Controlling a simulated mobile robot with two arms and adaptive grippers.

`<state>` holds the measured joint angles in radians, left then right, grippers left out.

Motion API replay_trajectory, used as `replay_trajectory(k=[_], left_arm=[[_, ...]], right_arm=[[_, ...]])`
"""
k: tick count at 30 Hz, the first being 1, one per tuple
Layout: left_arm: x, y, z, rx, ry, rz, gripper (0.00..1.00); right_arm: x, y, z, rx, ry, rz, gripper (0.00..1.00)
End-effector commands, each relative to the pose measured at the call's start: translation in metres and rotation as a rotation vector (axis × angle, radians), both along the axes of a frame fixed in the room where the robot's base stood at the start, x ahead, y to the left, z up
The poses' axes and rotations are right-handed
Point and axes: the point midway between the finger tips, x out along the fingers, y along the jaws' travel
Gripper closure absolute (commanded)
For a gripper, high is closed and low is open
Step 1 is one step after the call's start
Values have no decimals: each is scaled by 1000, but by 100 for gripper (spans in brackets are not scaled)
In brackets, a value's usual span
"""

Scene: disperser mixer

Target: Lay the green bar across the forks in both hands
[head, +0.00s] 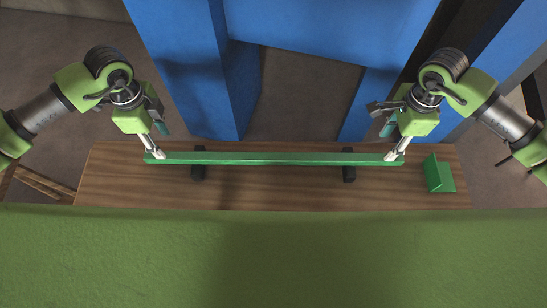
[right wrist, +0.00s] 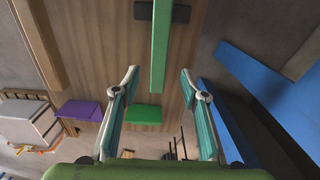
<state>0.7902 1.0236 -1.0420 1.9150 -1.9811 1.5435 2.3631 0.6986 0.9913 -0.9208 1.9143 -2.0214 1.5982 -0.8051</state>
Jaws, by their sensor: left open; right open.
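The long green bar (head: 275,158) lies level, left to right, over two dark forks (head: 198,173) (head: 349,173) at the wooden table. It appears to rest on them, though contact is hard to see. My left gripper (head: 157,152) is open at the bar's left end. My right gripper (head: 394,154) is open at its right end. In the right wrist view the bar's end (right wrist: 158,70) reaches between the spread fingertips of my right gripper (right wrist: 159,72), with gaps on both sides. A dark fork (right wrist: 180,13) crosses behind the bar there.
A green block (head: 438,174) sits on the wooden table (head: 270,195), right of the bar. A large blue frame (head: 195,70) stands behind the table, close to both arms. A purple block (right wrist: 80,110) shows in the right wrist view. The table's front strip is clear.

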Motion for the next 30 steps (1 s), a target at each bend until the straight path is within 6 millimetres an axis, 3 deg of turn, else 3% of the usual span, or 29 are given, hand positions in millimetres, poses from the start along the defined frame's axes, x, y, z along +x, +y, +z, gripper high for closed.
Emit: replay_trajectory(k=[9,15,29,30], left_arm=[[-1,0,-63,-1,3,0,60],[-1,-1,-89,-1,1,0,60],[-1,0,-98,0,0,-1,60],[-1,0,-98,0,0,-1,70]], right_arm=[[-2,0,-64,0,5,0,60],[-1,0,-89,0,2,0,60],[0,0,-98,0,0,1,60],[0,0,-98,0,0,1,70]])
